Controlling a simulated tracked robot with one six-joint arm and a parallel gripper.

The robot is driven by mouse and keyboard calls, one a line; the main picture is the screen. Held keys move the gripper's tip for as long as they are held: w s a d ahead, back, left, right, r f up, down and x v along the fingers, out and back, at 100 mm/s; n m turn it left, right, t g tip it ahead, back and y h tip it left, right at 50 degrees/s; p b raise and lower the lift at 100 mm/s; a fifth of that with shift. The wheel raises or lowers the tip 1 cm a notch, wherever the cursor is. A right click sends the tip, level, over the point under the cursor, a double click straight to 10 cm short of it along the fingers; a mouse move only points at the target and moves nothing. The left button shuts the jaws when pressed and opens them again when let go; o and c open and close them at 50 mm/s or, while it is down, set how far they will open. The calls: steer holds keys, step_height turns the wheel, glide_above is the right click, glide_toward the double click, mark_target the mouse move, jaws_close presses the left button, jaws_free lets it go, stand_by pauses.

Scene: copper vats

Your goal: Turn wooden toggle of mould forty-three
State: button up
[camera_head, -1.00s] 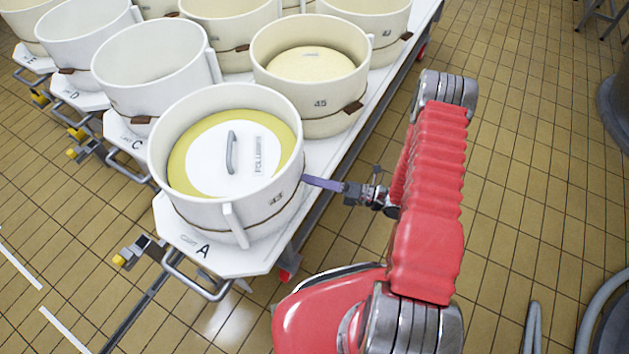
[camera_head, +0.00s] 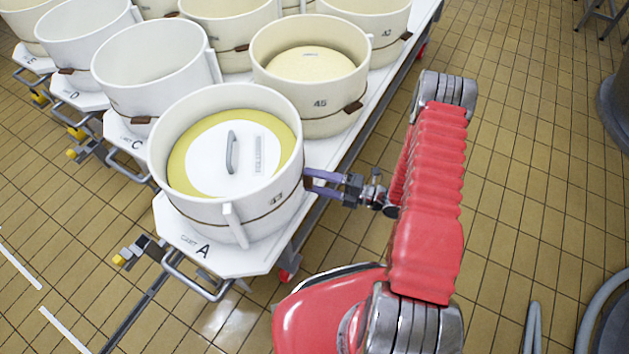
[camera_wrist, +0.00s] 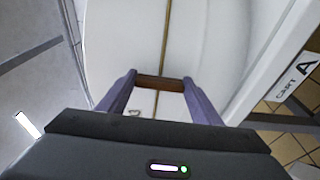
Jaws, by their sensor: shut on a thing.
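The mould marked 43 (camera_head: 222,213) is a white tub at the front of cart A, with a cord round its wall. Its number is partly blurred in the head view. The brown wooden toggle (camera_wrist: 160,83) shows in the wrist view, lying crosswise to the cord between the fingertips. My gripper (camera_head: 310,181) is at the right side of this mould, its two purple fingers shut on the toggle (camera_head: 307,178). In the wrist view my gripper (camera_wrist: 160,86) has one finger at each end of the toggle, close to the white wall.
A white lid (camera_head: 215,157) with a handle lies inside the mould on a yellow disc. The mould marked 45 (camera_head: 325,118) stands just behind, its toggle along its cord. Cart A (camera_head: 185,238) has a front handle.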

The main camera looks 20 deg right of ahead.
steer(key=shift+f, duration=0.1)
steer(key=o, duration=1.1)
steer(key=shift+c, duration=0.2)
steer(key=shift+d, duration=0.15)
steer(key=v, duration=1.3)
steer(key=shift+d, duration=0.25)
steer(key=shift+s+f, duration=0.1)
steer(key=shift+s, duration=0.05)
